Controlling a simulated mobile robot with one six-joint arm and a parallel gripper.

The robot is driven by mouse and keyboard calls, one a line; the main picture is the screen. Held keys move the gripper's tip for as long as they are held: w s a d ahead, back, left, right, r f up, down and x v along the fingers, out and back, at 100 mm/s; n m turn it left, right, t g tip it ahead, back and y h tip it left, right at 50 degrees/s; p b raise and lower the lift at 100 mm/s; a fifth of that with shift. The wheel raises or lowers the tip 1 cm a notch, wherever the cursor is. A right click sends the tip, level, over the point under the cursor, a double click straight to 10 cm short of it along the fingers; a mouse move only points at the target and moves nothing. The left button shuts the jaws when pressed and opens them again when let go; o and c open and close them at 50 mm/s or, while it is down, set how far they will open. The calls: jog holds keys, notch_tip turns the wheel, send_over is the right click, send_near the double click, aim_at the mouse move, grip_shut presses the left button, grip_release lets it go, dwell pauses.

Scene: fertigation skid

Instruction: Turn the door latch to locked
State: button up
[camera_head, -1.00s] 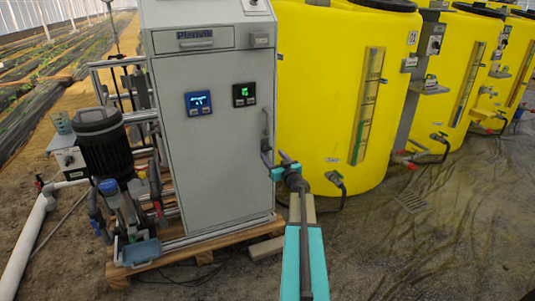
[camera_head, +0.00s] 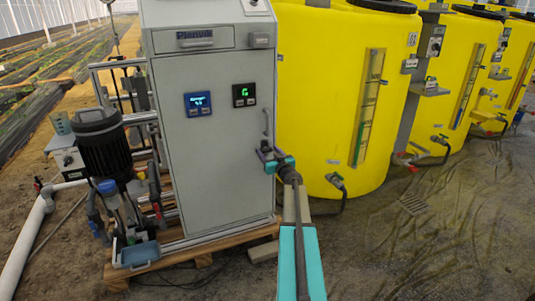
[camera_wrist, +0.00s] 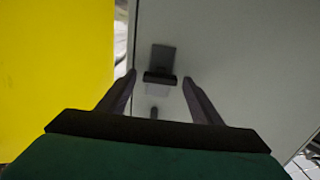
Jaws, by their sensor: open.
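The grey control cabinet (camera_head: 215,145) stands on a wooden pallet, and its door looks shut. In the wrist view a small dark latch (camera_wrist: 160,63) sticks out from the pale door (camera_wrist: 235,60) near its edge. My gripper (camera_wrist: 158,84) is open, with one finger on each side of the latch and a gap to both. I cannot tell whether the fingers reach past the latch. In the head view my gripper (camera_head: 264,153) is at the right edge of the door, below the vertical handle (camera_head: 267,122), and hides the latch there.
A yellow tank (camera_head: 320,90) stands close to the right of the cabinet and also fills the left of the wrist view (camera_wrist: 50,60). A pump (camera_head: 102,140) and pipes are at left. Open floor (camera_head: 440,240) lies at the right front.

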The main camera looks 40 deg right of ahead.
jog(key=c, duration=1)
jog(key=shift+s+a, duration=0.1)
jog(key=shift+a, duration=0.05)
jog(key=shift+c, duration=0.3)
